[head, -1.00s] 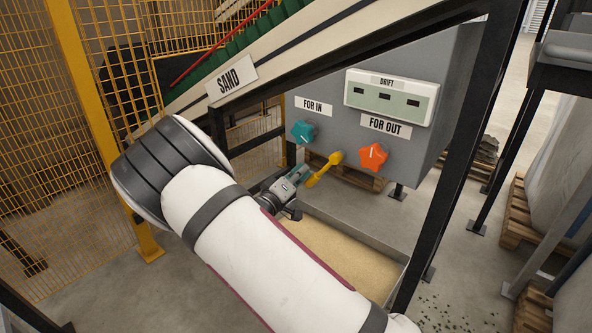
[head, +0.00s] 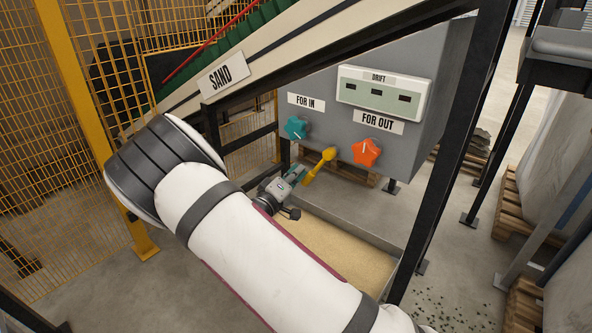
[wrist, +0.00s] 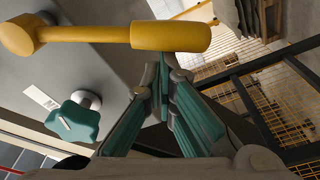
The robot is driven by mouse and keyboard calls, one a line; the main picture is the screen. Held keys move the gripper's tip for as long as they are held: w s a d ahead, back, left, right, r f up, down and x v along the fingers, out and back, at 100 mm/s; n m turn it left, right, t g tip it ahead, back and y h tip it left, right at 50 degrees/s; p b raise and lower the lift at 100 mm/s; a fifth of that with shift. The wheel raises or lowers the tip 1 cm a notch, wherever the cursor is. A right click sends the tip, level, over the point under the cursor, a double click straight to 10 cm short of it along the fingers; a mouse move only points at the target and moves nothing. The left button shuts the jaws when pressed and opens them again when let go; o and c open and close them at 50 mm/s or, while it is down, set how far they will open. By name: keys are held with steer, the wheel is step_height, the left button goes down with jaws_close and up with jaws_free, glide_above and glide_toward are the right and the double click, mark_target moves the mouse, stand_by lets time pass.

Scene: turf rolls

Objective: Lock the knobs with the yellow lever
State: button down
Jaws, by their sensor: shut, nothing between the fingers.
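The yellow lever (head: 319,167) is on the front of the grey box, low between the two knobs, slanting down and left in the head view. In the wrist view the yellow lever (wrist: 120,36) lies across the top, just beyond my fingertips. The teal knob (head: 296,128) is under the FOR IN label, and the orange knob (head: 366,152) is under FOR OUT. The teal knob also shows in the wrist view (wrist: 75,121). My gripper (head: 298,174) is shut and empty, its tips close to the lever's free end; I cannot tell if they touch. In the wrist view my gripper (wrist: 163,75) has its fingertips together.
The grey control box (head: 425,130) carries a DRIFT display (head: 381,96). A tray of sand (head: 340,250) lies below. A black frame post (head: 440,170) stands to the right, and a yellow mesh fence (head: 45,150) is at left.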

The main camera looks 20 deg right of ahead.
steer(key=s+d+f+n+g+y+p, duration=0.1)
steer(key=s+d+f+n+p, duration=0.2)
steer(key=s+d+n+p, duration=0.4)
steer(key=shift+s+d+n+p, duration=0.25)
steer(key=shift+s+n+p, duration=1.4)
steer(key=shift+n+p, duration=1.05)
steer(key=shift+n+b, duration=0.3)
steer(key=shift+f, duration=0.1)
steer(key=w+a+f+b, duration=0.2)
steer(key=w+f+b, duration=0.1)
steer(key=r+p+v, duration=0.1)
steer(key=p+v, duration=0.1)
steer(key=v, duration=0.7)
steer(key=shift+s, duration=0.3)
steer(key=shift+r, duration=0.1)
